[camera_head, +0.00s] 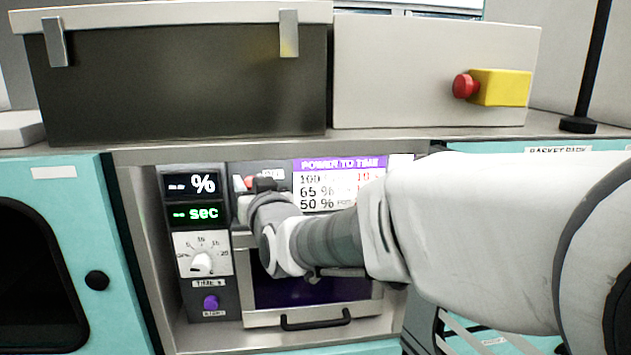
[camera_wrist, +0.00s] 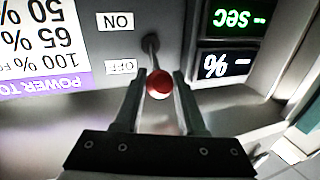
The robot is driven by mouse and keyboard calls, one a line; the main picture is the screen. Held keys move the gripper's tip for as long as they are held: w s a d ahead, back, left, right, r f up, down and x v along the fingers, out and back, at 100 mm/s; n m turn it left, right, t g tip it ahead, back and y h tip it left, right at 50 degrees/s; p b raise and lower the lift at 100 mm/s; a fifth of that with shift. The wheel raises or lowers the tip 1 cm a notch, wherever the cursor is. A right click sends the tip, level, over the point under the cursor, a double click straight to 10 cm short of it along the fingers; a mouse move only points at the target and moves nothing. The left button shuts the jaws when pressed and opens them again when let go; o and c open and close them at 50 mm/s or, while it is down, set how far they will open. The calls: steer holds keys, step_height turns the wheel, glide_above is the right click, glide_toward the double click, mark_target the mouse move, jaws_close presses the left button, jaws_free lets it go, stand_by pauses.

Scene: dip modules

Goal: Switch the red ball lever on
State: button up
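The red ball lever shows in the wrist view, which is upside down: a red ball (camera_wrist: 159,84) on a thin metal stem coming out of a grey panel. The ball is level with the OFF label (camera_wrist: 121,67); the ON label (camera_wrist: 118,21) is nearer the top of the picture. My gripper (camera_wrist: 160,74) is open, with one finger on each side of the ball and small gaps visible. In the head view a bit of the red ball (camera_head: 249,182) shows beside my gripper (camera_head: 262,184), which hides most of the lever.
The display panel (camera_head: 193,198) with a dial (camera_head: 202,263) and purple button (camera_head: 211,302) is left of my gripper. A drawer-like front with a black handle (camera_head: 316,319) lies below my arm. A yellow box with a red button (camera_head: 465,86) is above.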

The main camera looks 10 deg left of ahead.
jaws_close()
stand_by(1.0)
